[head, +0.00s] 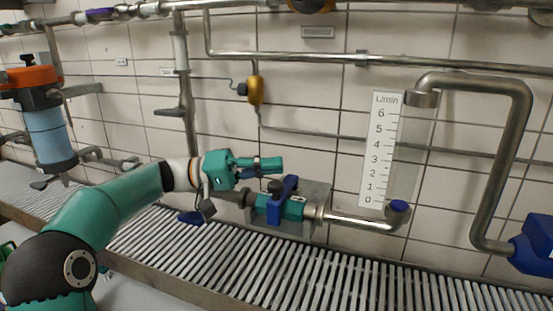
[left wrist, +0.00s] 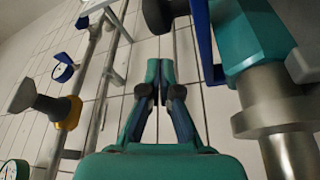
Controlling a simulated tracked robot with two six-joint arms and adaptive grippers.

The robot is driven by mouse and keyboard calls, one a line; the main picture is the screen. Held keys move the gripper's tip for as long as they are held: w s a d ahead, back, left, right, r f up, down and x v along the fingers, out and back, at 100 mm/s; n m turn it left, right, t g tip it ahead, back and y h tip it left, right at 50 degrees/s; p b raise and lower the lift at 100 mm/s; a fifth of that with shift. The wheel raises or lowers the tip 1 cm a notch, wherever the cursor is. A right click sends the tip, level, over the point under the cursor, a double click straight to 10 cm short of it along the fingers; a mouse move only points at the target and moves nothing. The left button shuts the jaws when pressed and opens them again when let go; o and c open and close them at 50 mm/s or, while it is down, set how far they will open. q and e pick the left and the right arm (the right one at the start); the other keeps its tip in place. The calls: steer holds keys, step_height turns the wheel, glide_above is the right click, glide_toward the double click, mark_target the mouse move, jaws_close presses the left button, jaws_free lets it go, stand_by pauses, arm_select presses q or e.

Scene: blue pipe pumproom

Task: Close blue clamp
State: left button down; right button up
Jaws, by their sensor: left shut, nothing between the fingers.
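The blue clamp (head: 286,188) is a blue lever or band set crosswise over a teal valve body (head: 295,209) in the steel pipe, low on the wall. A black knob shows beside it. My left gripper (head: 276,165) is teal, shut and empty, with its fingers pointing right just above the clamp in the head view. In the left wrist view the shut fingertips (left wrist: 159,72) are left of the blue clamp part (left wrist: 206,45) and the teal body (left wrist: 250,35). I see no clear contact. My right gripper is in neither view.
A clear flow tube (head: 408,150) with a scale board (head: 380,145) stands to the right. A yellow fitting (head: 255,90) hangs on the tiled wall above. A slatted grating (head: 260,265) lies below. A blue filter cup (head: 48,135) is at the left.

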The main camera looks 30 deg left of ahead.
arm_select(q)
step_height(320, 180, up, 4)
steer(key=shift+f+p, duration=0.1)
steer(key=shift+p, duration=1.05)
steer(key=s+a+f, duration=0.1)
steer(key=a+f, duration=0.3)
steer(key=a, duration=0.5)
steer(key=shift+s+a, duration=0.25)
steer(key=shift+s, duration=0.05)
steer(key=shift+f, duration=0.1)
